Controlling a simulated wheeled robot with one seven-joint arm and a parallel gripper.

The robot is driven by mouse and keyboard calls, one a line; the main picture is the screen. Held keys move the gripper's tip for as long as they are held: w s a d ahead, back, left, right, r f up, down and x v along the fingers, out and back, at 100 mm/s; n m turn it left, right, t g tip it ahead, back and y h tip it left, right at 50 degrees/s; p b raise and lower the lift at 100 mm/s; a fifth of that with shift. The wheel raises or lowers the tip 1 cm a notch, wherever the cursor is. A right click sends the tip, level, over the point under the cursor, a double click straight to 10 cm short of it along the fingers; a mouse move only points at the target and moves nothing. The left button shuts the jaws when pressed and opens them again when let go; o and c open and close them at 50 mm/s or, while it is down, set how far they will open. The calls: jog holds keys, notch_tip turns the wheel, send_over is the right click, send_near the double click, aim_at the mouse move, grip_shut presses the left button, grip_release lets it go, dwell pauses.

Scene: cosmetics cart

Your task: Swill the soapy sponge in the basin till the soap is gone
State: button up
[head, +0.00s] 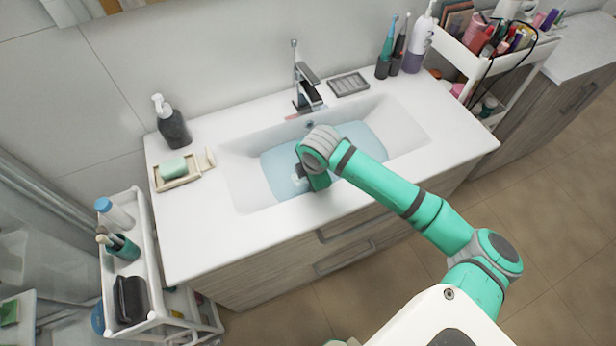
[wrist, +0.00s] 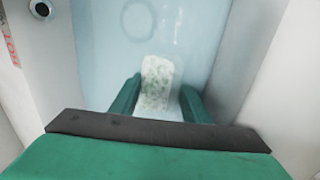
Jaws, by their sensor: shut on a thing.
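The white basin (head: 242,190) is set in the counter and holds pale blue water (head: 280,162). My gripper (head: 300,176) reaches down into the basin near its middle; my wrist hides part of the water. In the wrist view my gripper (wrist: 160,100) is shut on the sponge (wrist: 157,82), a pale block with whitish, green-speckled patches that look like suds. The sponge is at or in the water; its exact depth cannot be told. A faint ring (wrist: 138,20) shows in the water beyond it. The head view does not show the sponge clearly.
A faucet (head: 305,85) stands behind the basin. A dark soap dispenser (head: 172,124) and a dish with a green block (head: 174,167) stand on the left. A grey soap tray (head: 349,84) and toothbrushes (head: 388,48) stand at the back right. Carts flank the counter.

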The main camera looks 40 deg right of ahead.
jog(key=shift+s+d+f, duration=0.2)
jog(key=shift+s+d, duration=0.1)
jog(key=shift+d, duration=0.15)
jog(key=shift+r, duration=0.15)
jog(key=shift+w+a+r, duration=0.1)
jog(key=shift+r, duration=1.15)
jog(key=shift+w+a+r, duration=0.1)
jog(key=shift+r, duration=5.65)
